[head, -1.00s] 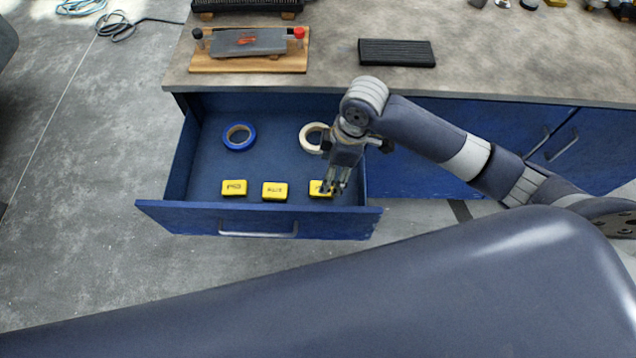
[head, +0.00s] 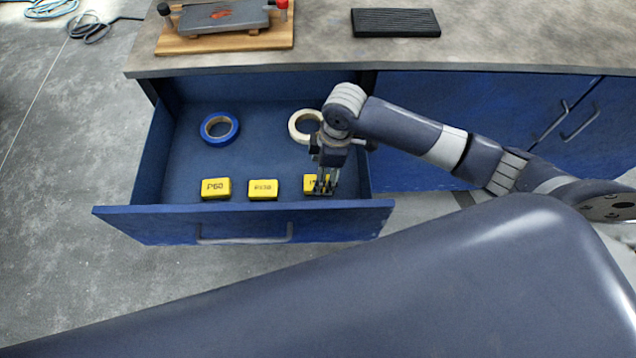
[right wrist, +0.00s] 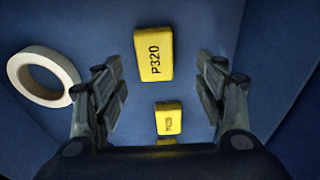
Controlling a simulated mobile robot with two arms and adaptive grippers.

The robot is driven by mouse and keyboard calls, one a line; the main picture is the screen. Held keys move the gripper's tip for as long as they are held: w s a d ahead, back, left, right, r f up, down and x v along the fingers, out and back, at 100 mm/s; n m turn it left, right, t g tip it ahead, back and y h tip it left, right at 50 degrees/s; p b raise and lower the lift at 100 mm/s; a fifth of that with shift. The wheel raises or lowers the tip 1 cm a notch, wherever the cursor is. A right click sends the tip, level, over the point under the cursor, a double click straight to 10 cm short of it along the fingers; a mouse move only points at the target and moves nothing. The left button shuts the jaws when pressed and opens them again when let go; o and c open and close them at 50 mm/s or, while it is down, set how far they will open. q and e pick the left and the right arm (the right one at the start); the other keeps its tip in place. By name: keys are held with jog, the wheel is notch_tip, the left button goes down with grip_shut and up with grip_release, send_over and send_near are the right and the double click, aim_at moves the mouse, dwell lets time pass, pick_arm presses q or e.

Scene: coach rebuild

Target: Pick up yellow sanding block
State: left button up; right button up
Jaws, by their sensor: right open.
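Three yellow sanding blocks lie in a row near the front of the open blue drawer (head: 232,108). The left block (head: 216,189) reads P60; the middle block (head: 263,190) has print too small to read surely. The right block (head: 309,185) is partly hidden by my right gripper (head: 324,188). In the right wrist view this block (right wrist: 154,54) reads P320 and lies between the open, empty fingers of my right gripper (right wrist: 160,68), with space on both sides. A second block (right wrist: 168,120) shows below it, with a yellow sliver beyond. My left gripper is not in view.
A blue tape roll (head: 219,128) and a cream tape roll (head: 304,126) lie farther back in the drawer. The drawer front (head: 150,222) rises close before the blocks. On the worktop (head: 315,45) are a wooden board (head: 170,44) and a black ribbed block (head: 395,22).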

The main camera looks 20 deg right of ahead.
aim_at(309, 180)
jog(key=shift+w+a+f, duration=0.1)
jog(key=shift+w+f, duration=0.05)
jog(key=shift+f, duration=0.85)
jog(key=shift+w+a+f, duration=0.15)
jog(key=shift+f, duration=0.9)
jog(key=shift+w+a+f, duration=0.1)
jog(key=shift+w+f, duration=0.05)
jog(key=shift+f, duration=0.85)
jog(key=c, duration=1.2)
